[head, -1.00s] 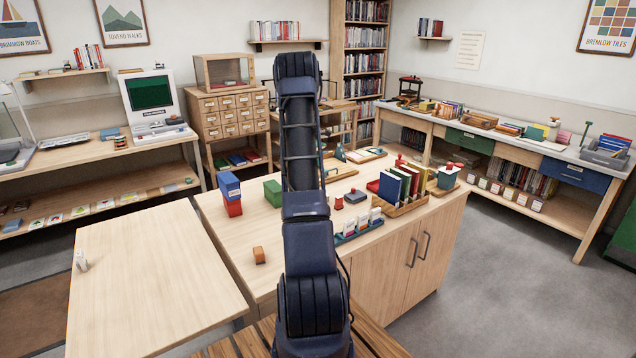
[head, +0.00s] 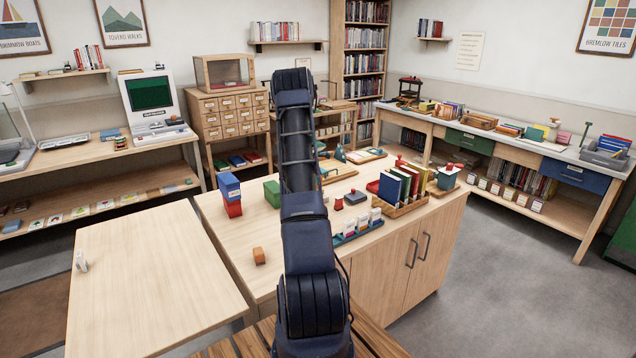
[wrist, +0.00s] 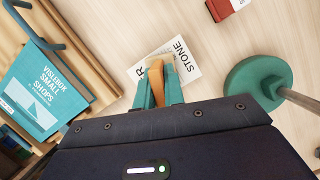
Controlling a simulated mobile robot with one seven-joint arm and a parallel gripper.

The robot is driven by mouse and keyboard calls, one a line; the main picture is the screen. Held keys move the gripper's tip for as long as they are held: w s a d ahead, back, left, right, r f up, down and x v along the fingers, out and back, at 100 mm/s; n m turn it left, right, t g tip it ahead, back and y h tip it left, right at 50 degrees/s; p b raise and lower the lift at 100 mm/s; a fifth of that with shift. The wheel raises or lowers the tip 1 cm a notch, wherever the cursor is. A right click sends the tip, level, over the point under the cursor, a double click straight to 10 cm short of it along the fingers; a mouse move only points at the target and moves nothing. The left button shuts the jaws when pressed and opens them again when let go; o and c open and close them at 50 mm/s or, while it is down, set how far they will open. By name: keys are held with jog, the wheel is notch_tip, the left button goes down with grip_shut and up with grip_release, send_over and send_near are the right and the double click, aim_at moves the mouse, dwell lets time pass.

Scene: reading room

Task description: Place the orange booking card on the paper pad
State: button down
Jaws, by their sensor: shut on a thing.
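In the wrist view my gripper (wrist: 158,92) has teal fingers shut on the orange booking card (wrist: 156,74), which shows as a narrow orange strip between them. A white paper pad (wrist: 185,57) with dark letters, "STONE" among them, lies on the pale wood just beyond and partly behind the fingertips. The card overlaps the pad in this view; I cannot tell whether they touch. In the head view my arm hides the gripper, card and pad.
In the wrist view a round teal base (wrist: 248,80) with a metal rod stands right of the gripper. A teal book (wrist: 45,85) lies on a slatted wooden rack at left. A red block (wrist: 220,8) is at the top. Bare wood lies between.

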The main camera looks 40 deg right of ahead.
jog(key=c, duration=1.5)
grip_release()
jog(key=shift+f, duration=0.1)
